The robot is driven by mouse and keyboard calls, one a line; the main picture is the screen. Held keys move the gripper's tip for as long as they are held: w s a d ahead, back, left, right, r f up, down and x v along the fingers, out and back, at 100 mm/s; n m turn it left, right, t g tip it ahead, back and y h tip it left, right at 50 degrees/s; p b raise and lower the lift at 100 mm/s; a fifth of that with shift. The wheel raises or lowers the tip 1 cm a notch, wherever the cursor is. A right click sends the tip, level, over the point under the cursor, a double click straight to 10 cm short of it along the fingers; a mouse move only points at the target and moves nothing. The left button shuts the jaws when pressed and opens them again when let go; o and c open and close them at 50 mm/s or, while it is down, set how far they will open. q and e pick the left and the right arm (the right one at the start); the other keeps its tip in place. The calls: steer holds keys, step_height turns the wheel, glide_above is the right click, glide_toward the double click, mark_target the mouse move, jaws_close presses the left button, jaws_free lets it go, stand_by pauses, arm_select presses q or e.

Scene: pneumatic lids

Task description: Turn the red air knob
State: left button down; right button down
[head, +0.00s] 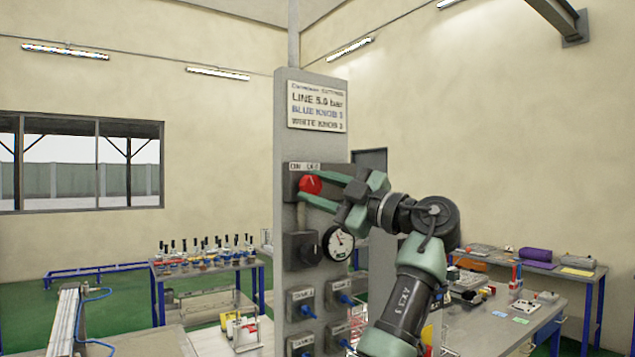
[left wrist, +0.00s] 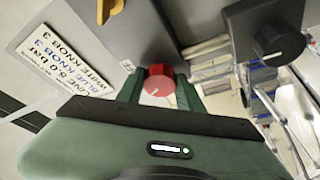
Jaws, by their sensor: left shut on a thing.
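The red air knob (head: 310,184) sits on a dark box near the top of the grey panel (head: 286,130). My left gripper (head: 316,186) reaches it from the right, one green finger above it and one below. In the left wrist view the red knob (left wrist: 158,82), with a pale pointer mark, lies between the two green fingers (left wrist: 160,92), which are shut on it. Part of the knob's sides is hidden by the fingers. My right gripper is not in view.
Below the knob are a black knob box (head: 300,250) and a round white gauge (head: 339,244). Several blue-knobbed valves (head: 308,310) sit lower. A sign (head: 317,106) is above. Cluttered benches stand left (head: 206,268) and right (head: 530,266). A yellow part (left wrist: 112,8) shows in the wrist view.

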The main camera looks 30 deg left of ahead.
arm_select(q)
steer(key=shift+w+r+n+g+h+p, duration=0.1)
steer(key=shift+n+g+h+p, duration=0.2)
steer(key=shift+n+p, duration=0.55)
steer(key=shift+n+g+h+p, duration=0.2)
steer(key=shift+n+h+p, duration=0.15)
steer(key=shift+n, duration=0.9)
steer(key=c, duration=0.9)
jaws_free()
steer(key=d, duration=0.2)
steer(key=d+b, duration=0.1)
steer(key=d, duration=0.2)
steer(key=d+f+b, duration=0.1)
steer(key=d, duration=0.1)
steer(key=shift+d, duration=0.4)
